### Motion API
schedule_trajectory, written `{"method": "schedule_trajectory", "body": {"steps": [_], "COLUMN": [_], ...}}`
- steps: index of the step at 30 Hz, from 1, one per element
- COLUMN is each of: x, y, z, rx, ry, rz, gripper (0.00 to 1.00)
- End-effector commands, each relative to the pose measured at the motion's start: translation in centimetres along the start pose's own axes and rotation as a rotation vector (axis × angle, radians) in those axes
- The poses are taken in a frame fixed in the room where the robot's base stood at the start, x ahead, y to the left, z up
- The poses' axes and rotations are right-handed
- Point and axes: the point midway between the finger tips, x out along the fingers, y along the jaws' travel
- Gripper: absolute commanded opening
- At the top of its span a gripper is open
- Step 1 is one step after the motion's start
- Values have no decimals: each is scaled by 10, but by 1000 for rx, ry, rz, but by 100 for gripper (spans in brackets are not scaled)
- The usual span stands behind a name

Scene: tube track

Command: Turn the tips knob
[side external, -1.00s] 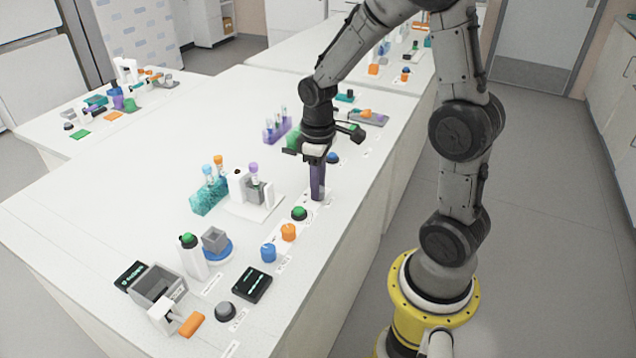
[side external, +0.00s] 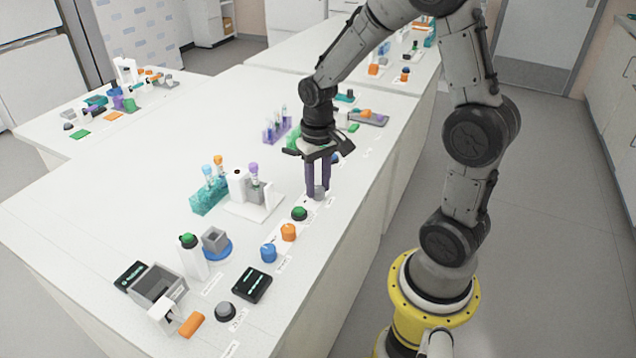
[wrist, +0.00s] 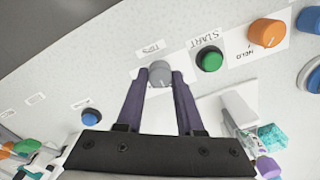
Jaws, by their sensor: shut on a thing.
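The tips knob (wrist: 159,74) is a small round grey knob with a white pointer line, beside a label (wrist: 151,48) that reads TIPS in the wrist view. My gripper (wrist: 158,76) points down with its two purple fingers on either side of the knob, shut on it. In the side external view the grey knob (side external: 319,193) shows at the fingertips of my gripper (side external: 318,188), near the bench's right edge.
A green start button (wrist: 209,59) and an orange knob (wrist: 267,33) sit close beside the tips knob. A blue button (wrist: 91,117) is on the other side. A white stand (side external: 252,200) with a tube and a teal rack (side external: 209,197) stand nearby on the bench.

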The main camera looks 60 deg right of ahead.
Motion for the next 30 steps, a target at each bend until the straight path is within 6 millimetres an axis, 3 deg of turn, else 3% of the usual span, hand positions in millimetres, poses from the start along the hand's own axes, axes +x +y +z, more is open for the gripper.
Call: {"method": "schedule_trajectory", "body": {"steps": [15,16,20,30], "x": [-2,-2,-1,-2], "y": [0,0,0,0], "z": [-1,-1,-1,-1], "rx": [20,20,20,19], "ry": [5,5,4,3], "rz": [-1,-1,-1,0], "gripper": [0,42,65,66]}}
